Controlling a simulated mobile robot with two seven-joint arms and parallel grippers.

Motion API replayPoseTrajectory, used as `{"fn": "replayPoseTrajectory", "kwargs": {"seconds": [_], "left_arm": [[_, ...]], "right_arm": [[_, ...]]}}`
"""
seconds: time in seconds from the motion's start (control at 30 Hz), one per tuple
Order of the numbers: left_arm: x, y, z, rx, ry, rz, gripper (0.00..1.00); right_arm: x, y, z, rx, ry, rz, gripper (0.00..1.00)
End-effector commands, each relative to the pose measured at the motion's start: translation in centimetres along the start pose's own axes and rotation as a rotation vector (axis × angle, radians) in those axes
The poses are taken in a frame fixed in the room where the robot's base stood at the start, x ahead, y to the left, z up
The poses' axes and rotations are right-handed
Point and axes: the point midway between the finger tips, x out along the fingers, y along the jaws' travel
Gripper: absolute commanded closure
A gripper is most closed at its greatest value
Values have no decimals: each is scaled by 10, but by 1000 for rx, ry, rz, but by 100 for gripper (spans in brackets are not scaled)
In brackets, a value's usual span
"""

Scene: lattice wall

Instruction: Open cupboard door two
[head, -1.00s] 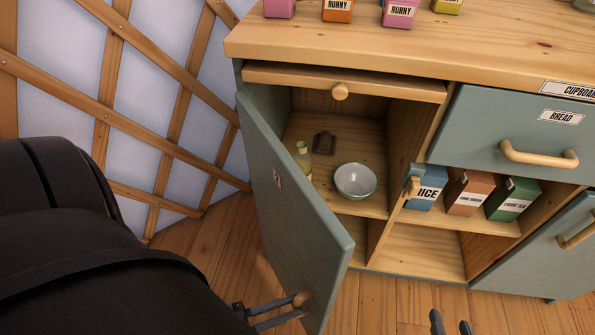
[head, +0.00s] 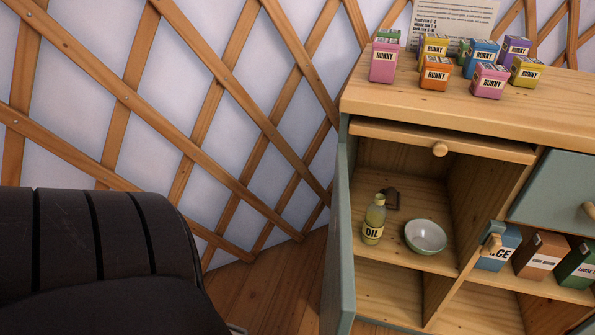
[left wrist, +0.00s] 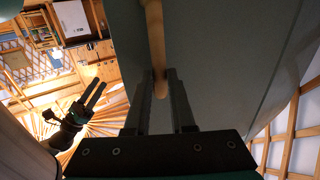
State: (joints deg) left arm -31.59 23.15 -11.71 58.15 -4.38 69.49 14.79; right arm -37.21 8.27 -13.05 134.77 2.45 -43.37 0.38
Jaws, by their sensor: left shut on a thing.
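The grey-green cupboard door (head: 341,245) at the left of the cupboard stands open, seen almost edge-on in the head view. In the left wrist view its flat panel (left wrist: 220,60) fills the middle and right. My left gripper (left wrist: 160,82) is shut on the door's wooden handle (left wrist: 154,35), with a finger on each side of it. That gripper is outside the head view. My right gripper (left wrist: 97,90) shows in the left wrist view with its fingers apart and empty, away from the door.
Inside the open compartment stand an oil bottle (head: 374,220), a white-and-green bowl (head: 425,236) and a small dark object (head: 391,199). Several labelled boxes (head: 436,73) stand on the cupboard top. The lattice wall (head: 200,110) is left of the door, with floor between.

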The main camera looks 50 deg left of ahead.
Motion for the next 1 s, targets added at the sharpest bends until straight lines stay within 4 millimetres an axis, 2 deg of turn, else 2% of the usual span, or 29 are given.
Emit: {"fn": "replayPoseTrajectory", "kwargs": {"seconds": [0.03, 0.27, 0.3, 0.57, 1.0], "left_arm": [[3, -20, 0, 14, -5, -41, 100], [3, -20, 0, 15, -5, -41, 100], [3, -20, 0, 15, -5, -41, 77], [3, -19, -1, 15, -3, -41, 48], [2, -17, -2, 12, 2, -40, 48]], "right_arm": [[0, 0, 0, 0, 0, -1, 50], [0, 0, 1, 0, 0, -1, 50], [0, -1, 1, 0, -1, -1, 50], [0, -1, 2, -1, -3, -2, 50], [0, 0, 2, -3, -5, -1, 50]]}}
